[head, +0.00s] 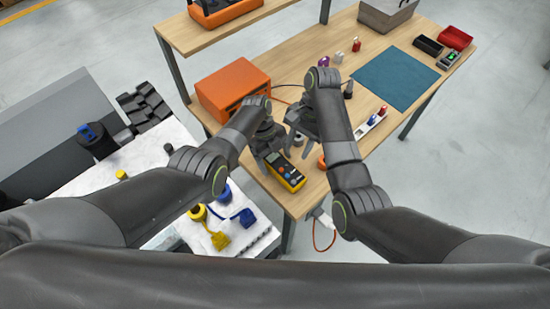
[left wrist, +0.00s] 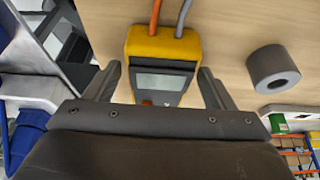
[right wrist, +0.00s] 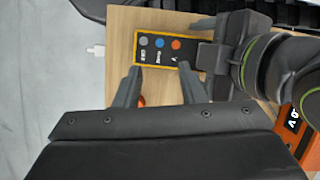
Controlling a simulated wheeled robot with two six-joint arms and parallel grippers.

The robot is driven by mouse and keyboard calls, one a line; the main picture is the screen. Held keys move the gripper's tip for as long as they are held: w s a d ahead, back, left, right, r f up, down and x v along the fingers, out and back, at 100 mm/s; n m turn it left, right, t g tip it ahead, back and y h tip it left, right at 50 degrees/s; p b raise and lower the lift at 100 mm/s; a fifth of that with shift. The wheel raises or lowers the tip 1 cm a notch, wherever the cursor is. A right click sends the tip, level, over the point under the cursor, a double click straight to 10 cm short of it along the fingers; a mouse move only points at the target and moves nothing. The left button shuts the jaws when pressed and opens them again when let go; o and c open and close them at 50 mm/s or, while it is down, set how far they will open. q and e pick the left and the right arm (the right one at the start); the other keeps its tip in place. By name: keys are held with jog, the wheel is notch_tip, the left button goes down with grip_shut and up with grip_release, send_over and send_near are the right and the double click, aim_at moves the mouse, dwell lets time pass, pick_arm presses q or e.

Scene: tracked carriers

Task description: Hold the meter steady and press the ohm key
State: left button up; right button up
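The meter (head: 288,176) is yellow and black and lies near the table's front corner. The left wrist view shows its display end (left wrist: 160,48), with an orange and a grey lead coming out. The right wrist view shows its grey, blue and orange keys (right wrist: 159,43); their small labels are hard to read. My left gripper (left wrist: 160,80) has its fingers apart, one on each side of the meter's display end; a narrow gap seems to show, and contact is unclear. My right gripper (right wrist: 160,78) is open and empty, over the table beside the key end.
An orange box (head: 232,88) stands behind the grippers. A grey ring (left wrist: 272,68) and an orange ring (head: 322,161) lie near the meter. A blue mat (head: 394,78) covers the table's far right. A white cart top with yellow and blue parts (head: 221,239) adjoins at left.

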pick_arm(q)
jog(key=c, duration=1.1)
pick_arm(e)
jog(key=shift+c, duration=0.3)
grip_shut()
dwell(0.5)
